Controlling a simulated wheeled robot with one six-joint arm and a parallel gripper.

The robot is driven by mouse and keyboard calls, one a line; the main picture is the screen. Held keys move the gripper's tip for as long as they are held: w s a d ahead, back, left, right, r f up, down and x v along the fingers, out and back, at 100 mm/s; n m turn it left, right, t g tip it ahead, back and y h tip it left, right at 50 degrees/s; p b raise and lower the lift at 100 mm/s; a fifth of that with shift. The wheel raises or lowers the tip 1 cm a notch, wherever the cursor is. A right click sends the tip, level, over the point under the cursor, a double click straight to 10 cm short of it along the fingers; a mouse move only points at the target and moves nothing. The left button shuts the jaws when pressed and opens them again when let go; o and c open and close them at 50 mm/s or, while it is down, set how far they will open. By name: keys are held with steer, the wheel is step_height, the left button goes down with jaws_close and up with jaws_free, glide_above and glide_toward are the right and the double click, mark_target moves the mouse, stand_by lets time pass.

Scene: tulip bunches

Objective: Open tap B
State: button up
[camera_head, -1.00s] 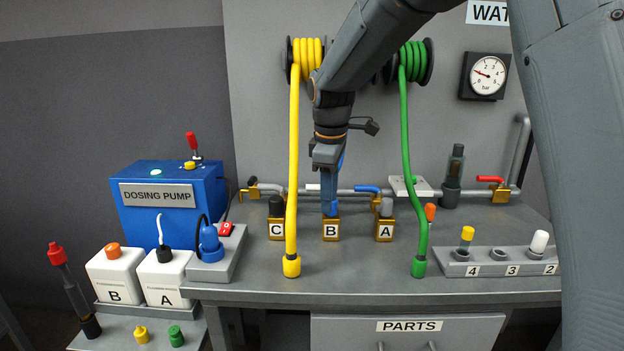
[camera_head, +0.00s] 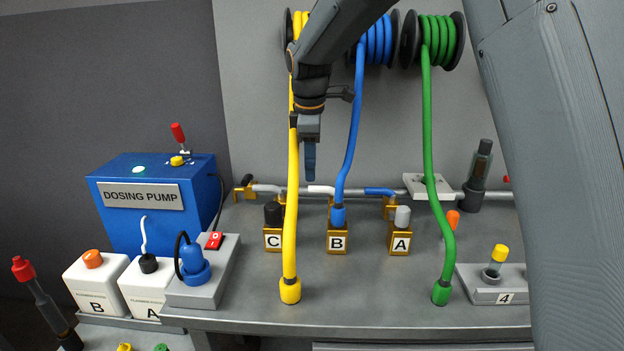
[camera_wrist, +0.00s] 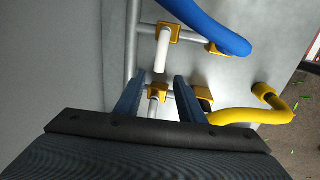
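Tap B has a white lever (camera_head: 320,190) on the back pipe, behind the brass B socket (camera_head: 337,238). In the wrist view the white lever (camera_wrist: 161,52) runs from a brass valve body (camera_wrist: 168,32), parallel to the main pipe and across its short branch. The blue hose (camera_head: 352,140) stands with its end in the B socket.
The yellow hose (camera_head: 290,230) and green hose (camera_head: 430,150) hang to the bench. The C (camera_head: 272,216) and A (camera_head: 402,216) sockets carry black and grey caps. A blue tap lever (camera_head: 381,191) lies to the right. The dosing pump (camera_head: 150,205) is left.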

mark_target(313, 187)
steer(key=f, duration=0.2)
steer(key=w+f, duration=0.1)
steer(key=f, duration=0.1)
steer(key=f+p, duration=0.1)
steer(key=f, duration=0.1)
steer(key=shift+w+d, duration=0.15)
steer(key=shift+d, duration=0.2)
jaws_close()
